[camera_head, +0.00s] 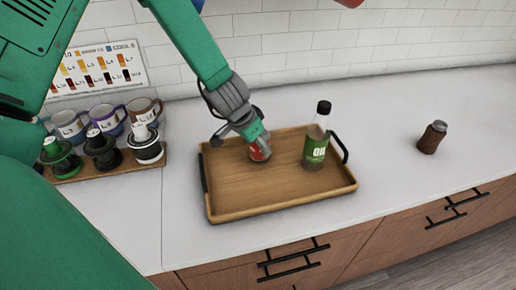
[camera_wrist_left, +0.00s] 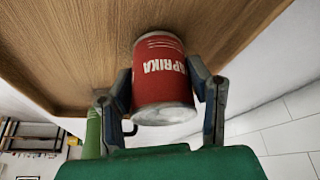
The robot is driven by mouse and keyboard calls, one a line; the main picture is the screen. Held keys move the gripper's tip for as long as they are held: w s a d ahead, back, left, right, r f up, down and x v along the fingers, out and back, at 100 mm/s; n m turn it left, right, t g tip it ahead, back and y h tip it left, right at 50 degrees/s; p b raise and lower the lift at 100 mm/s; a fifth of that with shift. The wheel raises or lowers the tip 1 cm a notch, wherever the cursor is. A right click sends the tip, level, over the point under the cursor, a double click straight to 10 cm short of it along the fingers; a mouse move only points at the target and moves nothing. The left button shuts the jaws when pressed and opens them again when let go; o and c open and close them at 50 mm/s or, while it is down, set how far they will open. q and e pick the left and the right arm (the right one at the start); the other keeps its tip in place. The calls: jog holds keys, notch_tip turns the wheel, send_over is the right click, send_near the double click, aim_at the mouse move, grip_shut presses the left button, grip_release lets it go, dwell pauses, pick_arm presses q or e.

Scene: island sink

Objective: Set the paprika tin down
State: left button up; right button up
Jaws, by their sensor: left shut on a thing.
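The red paprika tin (camera_head: 260,153) is at the back of the wooden tray (camera_head: 230,207), left of the oil bottle. My left gripper (camera_head: 250,134) reaches down to it from above and behind. In the left wrist view the gripper's two fingers (camera_wrist_left: 161,84) are on either side of the tin (camera_wrist_left: 160,60), shut on it. That view is turned over, with the tin's silver end toward the camera and its other end at the tray's wood (camera_wrist_left: 90,35). The tin seems to touch the tray, but a small gap cannot be ruled out. My right gripper is not in view.
The oil bottle (camera_head: 316,140) stands on the tray's right part. The tray's front and left are bare. A brown jar (camera_head: 432,137) stands on the counter at the right.

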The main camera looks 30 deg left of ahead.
pick_arm(q)
jog(key=shift+s+d+f, duration=0.1)
jog(key=shift+d+f, duration=0.25)
jog(key=shift+f, duration=0.05)
jog(key=shift+d+r, duration=0.2)
jog(key=shift+d, duration=0.55)
jog(key=shift+f, duration=0.15)
jog(key=o, duration=1)
jog(key=shift+f, duration=0.1)
jog(key=shift+o, duration=0.8)
jog(key=shift+a, duration=0.45)
jog(key=shift+a+f, duration=0.15)
jog(key=shift+a, duration=0.4)
jog(key=shift+d+r, duration=0.1)
jog(key=shift+r, duration=0.15)
jog(key=d+p+v, duration=0.1)
jog(key=v, duration=1.1)
jog(key=shift+d, duration=0.2)
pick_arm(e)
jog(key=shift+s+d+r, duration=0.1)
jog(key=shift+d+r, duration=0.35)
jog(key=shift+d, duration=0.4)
